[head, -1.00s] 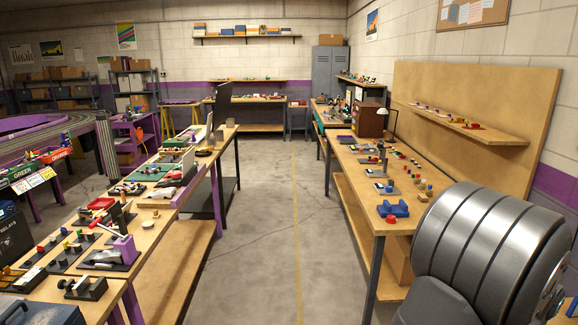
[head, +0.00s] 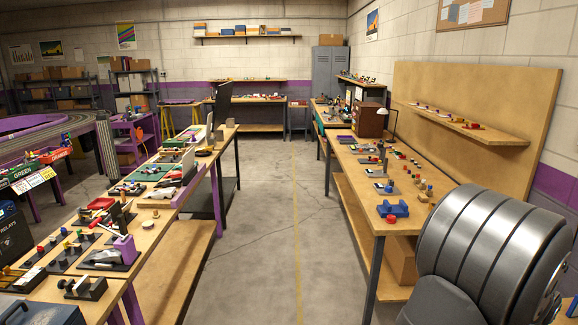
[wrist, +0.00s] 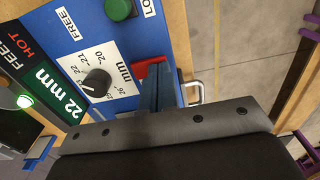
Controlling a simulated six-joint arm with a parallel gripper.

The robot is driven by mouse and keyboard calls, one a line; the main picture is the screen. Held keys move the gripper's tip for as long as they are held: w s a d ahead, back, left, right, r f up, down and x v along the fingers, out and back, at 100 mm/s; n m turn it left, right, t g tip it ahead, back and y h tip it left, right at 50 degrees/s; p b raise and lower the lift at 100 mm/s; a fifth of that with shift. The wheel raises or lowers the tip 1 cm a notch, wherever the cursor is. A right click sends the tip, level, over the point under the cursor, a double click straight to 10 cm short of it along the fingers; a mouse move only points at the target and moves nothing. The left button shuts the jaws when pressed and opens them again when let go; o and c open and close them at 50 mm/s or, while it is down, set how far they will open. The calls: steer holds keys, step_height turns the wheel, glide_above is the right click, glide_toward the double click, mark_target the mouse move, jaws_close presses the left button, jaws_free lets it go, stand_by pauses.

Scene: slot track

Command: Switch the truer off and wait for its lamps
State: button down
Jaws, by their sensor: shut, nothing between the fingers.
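The truer's blue panel (wrist: 75,22) fills the upper left of the wrist view. It bears a black dial knob (wrist: 96,82) on a white mm scale, a green button (wrist: 118,9) and a red part (wrist: 152,69), perhaps the switch. A dark green display (wrist: 52,96) reads 22 mm, with FEED and a red HOT beside it. A round green lamp (wrist: 25,101) glows at the left. My gripper (wrist: 160,84) is shut and empty, its fingers over the red part and hiding some of it; I cannot tell whether they touch.
A pale metal handle (wrist: 194,92) stands beside the panel, right of my fingers. In the head view, a left bench (head: 188,240) and a right bench (head: 352,190) hold many small items. The aisle (head: 270,230) between them is clear.

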steer(key=shift+f, duration=0.1)
steer(key=shift+r, duration=3.55)
steer(key=shift+f, duration=0.1)
step_height(320, 180, down, 7)
steer(key=shift+r, duration=0.1)
steer(key=d+r+y, duration=0.1)
steer(key=d+r, duration=0.2)
steer(key=r, duration=1.1)
steer(key=shift+d+r+y, duration=0.3)
steer(key=shift+d+r, duration=0.05)
steer(key=shift+d, duration=0.05)
